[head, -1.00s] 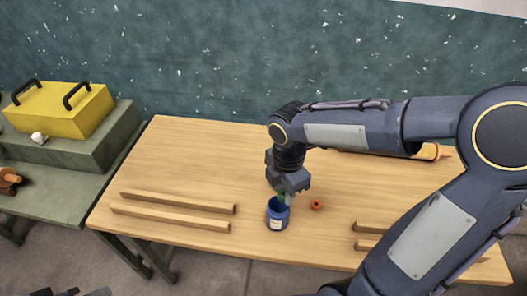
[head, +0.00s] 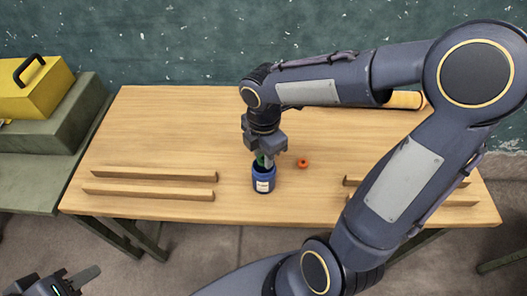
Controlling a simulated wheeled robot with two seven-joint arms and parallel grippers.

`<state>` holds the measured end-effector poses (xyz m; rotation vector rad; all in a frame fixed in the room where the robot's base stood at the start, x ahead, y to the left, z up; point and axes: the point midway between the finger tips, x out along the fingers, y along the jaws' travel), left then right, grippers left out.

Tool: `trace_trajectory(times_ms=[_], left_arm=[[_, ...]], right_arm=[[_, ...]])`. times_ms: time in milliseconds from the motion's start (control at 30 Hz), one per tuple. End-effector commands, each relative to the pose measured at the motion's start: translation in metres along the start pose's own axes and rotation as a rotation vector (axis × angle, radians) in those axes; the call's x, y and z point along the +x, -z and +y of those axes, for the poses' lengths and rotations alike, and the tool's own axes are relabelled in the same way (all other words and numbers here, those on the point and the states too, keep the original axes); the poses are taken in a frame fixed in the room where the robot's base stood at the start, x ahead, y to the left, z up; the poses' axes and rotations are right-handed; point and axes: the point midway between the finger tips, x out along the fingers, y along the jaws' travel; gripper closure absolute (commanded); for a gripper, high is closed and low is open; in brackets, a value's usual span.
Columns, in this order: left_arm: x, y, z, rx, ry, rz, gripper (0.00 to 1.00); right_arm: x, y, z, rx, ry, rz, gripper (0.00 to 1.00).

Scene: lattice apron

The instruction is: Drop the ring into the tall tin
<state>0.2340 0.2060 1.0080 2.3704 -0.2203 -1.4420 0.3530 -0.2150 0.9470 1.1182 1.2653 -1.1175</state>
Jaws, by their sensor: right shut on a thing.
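The tall tin (head: 263,180) is blue with a pale label and stands upright near the front middle of the table. My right gripper (head: 264,159) is directly above its mouth, pointing down. It is shut on a small green thing (head: 261,160), apparently the ring; the fingers hide most of its shape. The fingertips overlap the tin's rim in the head view, so I cannot tell whether they reach inside. My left gripper (head: 73,277) shows partly at the bottom left corner, far from the tin; its finger gap is unclear.
A small orange-red round piece (head: 303,163) with a dark centre lies right of the tin. Wooden strips lie at left (head: 150,191) and right (head: 448,200) on the table (head: 190,125). A yellow box (head: 35,88) stands on a green bench at left. The table's back middle-left is clear.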

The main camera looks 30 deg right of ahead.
Motion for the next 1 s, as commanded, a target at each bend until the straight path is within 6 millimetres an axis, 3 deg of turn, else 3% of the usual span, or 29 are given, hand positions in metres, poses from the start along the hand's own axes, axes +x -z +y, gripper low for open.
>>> trace_trajectory(times_ms=[1000], left_arm=[[-0.0015, 0.0008, 0.0007, 0.000, 0.000, 0.000, 0.64]], right_arm=[[0.0035, -0.0004, -0.0001, -0.001, 0.001, 0.000, 0.95]])
